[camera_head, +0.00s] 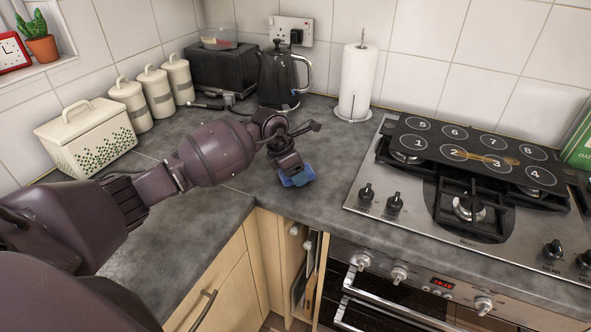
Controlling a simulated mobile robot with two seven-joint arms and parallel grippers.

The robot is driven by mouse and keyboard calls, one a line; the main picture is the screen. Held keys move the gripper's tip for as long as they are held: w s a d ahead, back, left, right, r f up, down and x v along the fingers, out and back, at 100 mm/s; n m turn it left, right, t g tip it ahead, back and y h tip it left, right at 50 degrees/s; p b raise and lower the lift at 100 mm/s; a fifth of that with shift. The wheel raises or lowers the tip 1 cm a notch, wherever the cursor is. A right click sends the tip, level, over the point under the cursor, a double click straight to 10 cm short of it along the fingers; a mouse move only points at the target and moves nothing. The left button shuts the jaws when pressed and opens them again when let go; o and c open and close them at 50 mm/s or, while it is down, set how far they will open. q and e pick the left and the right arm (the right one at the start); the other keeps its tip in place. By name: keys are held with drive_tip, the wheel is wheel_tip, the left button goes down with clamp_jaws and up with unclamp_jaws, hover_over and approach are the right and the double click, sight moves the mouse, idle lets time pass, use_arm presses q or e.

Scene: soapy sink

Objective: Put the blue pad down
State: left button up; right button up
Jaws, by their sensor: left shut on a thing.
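My left arm reaches in from the left over the corner of the grey countertop (205,225). My left gripper (291,172) points down and is shut on the blue pad (297,178). The pad shows just under the fingers, close to the counter near its front edge. I cannot tell whether the pad touches the counter. My right gripper is not in view.
A steel gas hob (375,205) with a numbered black board (478,150) lies to the right. A paper towel roll (357,82), a black kettle (280,78), white canisters (155,90) and a white bread bin (85,140) stand behind. Counter between gripper and hob is clear.

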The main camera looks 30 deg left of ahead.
use_arm(q)
drive_tip(key=shift+f, duration=0.1)
drive_tip(key=o, duration=0.9)
drive_tip(key=v, duration=1.2)
drive_tip(key=shift+s, duration=0.1)
